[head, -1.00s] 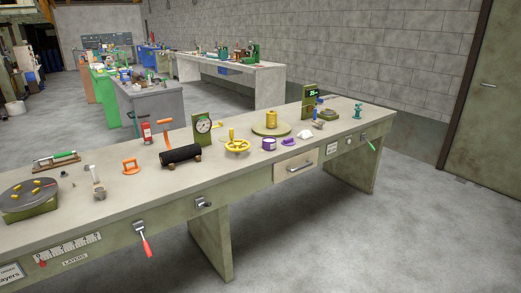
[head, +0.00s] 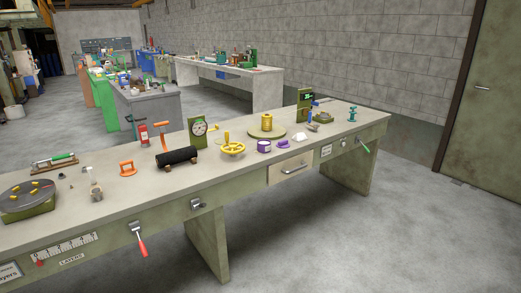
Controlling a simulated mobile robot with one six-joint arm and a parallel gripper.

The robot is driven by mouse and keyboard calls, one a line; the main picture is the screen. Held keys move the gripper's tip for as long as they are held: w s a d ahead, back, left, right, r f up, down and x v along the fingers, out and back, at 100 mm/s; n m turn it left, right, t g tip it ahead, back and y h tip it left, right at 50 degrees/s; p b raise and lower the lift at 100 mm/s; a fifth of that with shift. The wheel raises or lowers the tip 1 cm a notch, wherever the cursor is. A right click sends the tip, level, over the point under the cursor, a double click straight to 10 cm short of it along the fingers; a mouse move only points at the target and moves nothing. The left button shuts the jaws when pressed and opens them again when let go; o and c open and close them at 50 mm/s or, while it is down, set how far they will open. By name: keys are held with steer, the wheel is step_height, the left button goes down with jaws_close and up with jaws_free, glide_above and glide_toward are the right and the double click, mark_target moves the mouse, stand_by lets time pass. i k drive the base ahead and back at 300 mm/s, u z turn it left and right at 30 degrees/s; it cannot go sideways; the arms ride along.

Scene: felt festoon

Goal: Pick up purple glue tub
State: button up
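The purple glue tub (head: 264,146) stands upright on the long workbench, near its front edge and right of the middle. It is a small purple cylinder with a pale label or top. A small purple object (head: 283,143) lies just right of it, apart from it. The yellow handwheel (head: 232,148) is to its left. My gripper is not in view in the head view.
The workbench (head: 143,197) is crowded: a black roll (head: 179,156), a green dial gauge (head: 198,130), and a yellow spool on a round base (head: 267,124) surround the tub. A drawer (head: 290,169) is below it. Grey floor in front is clear.

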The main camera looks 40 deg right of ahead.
mark_target(264, 146)
steer(key=z, duration=0.05)
steer(key=i, duration=0.95)
steer(key=u, duration=0.05)
